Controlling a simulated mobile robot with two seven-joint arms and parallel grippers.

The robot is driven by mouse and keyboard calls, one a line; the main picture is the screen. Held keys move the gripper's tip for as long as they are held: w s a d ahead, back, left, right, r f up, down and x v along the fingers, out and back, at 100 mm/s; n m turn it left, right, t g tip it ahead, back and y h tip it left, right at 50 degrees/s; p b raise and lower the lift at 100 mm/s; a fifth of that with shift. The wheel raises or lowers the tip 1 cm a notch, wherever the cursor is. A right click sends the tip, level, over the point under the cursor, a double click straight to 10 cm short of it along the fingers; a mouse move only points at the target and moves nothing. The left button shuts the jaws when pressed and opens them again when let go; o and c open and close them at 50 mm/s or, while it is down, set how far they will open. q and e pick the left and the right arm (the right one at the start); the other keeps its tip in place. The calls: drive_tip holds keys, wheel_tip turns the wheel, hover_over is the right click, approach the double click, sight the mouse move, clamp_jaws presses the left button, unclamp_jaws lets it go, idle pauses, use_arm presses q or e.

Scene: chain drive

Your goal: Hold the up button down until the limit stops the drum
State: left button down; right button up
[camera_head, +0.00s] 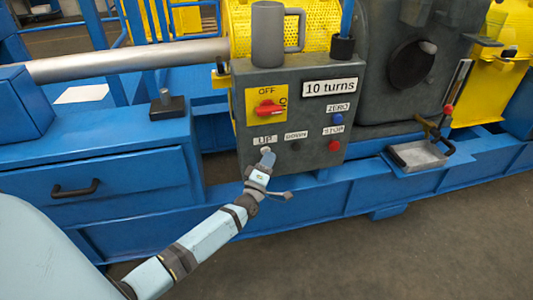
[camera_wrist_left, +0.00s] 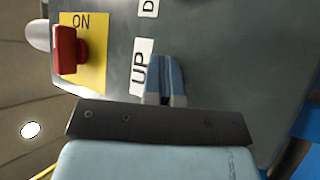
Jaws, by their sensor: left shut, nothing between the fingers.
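The grey control box (camera_head: 310,165) faces me and carries an UP label (camera_head: 265,139), which also shows in the wrist view (camera_wrist_left: 140,67). My left gripper (camera_head: 267,152) is shut and empty, its tips at the panel just below the UP label. In the wrist view the closed fingers (camera_wrist_left: 165,62) meet the panel beside that label. The up button is hidden behind the fingertips; I cannot tell whether it is pressed in. A display plate (camera_head: 330,87) reads "10 turns". I cannot pick out the drum with certainty. My right gripper is not in view.
Close by on the box are the DOWN label (camera_head: 297,134), red stop button (camera_head: 334,146), blue zero button (camera_head: 337,119) and red rotary switch (camera_head: 268,107). A grey mug (camera_head: 267,35) stands on top. A small metal tray (camera_head: 420,155) is at right.

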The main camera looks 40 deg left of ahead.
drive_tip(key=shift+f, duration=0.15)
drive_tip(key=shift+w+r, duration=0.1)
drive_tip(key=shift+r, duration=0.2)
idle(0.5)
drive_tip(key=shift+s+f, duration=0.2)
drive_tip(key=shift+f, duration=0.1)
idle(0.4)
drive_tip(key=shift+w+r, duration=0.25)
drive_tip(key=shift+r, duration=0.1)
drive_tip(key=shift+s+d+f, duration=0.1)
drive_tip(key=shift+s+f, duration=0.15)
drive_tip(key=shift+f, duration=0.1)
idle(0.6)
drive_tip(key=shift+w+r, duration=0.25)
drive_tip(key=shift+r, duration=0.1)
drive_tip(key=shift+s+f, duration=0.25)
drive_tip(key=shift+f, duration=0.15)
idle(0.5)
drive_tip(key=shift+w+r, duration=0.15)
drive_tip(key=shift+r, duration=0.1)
